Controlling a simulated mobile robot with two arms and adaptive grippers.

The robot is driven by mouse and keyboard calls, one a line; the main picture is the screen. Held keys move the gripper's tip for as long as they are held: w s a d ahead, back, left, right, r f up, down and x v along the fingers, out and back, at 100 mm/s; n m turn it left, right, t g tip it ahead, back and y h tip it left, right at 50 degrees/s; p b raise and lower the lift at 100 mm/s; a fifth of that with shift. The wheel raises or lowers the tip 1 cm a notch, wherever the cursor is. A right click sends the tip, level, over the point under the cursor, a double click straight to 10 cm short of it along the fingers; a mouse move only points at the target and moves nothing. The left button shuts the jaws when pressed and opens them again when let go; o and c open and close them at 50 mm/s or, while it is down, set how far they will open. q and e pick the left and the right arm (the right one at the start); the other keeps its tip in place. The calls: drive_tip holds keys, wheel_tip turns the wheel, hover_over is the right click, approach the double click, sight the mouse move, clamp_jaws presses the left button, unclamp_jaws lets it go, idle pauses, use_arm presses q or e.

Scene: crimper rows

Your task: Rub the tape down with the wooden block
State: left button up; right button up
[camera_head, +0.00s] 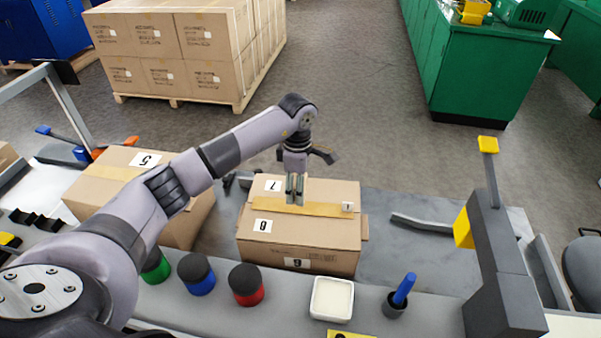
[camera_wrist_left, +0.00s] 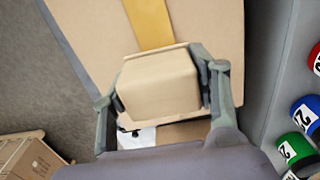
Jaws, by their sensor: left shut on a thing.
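A closed cardboard box (camera_head: 300,259) stands on the grey table. A yellow-tan tape strip (camera_head: 326,209) runs along its top; in the left wrist view the tape (camera_wrist_left: 149,22) leads up to a wooden block (camera_wrist_left: 158,85). My left gripper (camera_head: 295,196) points down over the tape, left of its middle. In the left wrist view its fingers are shut on the block from both sides. The block covers part of the tape, and I cannot tell whether it touches it. My right gripper is not in view.
Red (camera_head: 246,285), blue (camera_head: 196,274) and green (camera_head: 155,267) black-topped containers, a white tray (camera_head: 332,299) and a cup with a blue-handled tool (camera_head: 398,296) line the front ledge. Another box (camera_head: 112,186) stands left; a grey post (camera_head: 496,255) rises right. The table right of the box is mostly clear.

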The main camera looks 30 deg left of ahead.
use_arm(q)
wheel_tip(320, 180, up, 3)
drive_tip(key=shift+f+p, duration=0.1)
drive_tip(key=shift+p, duration=0.55)
drive_tip(key=shift+r, duration=0.2)
drive_tip(key=shift+d, duration=0.1)
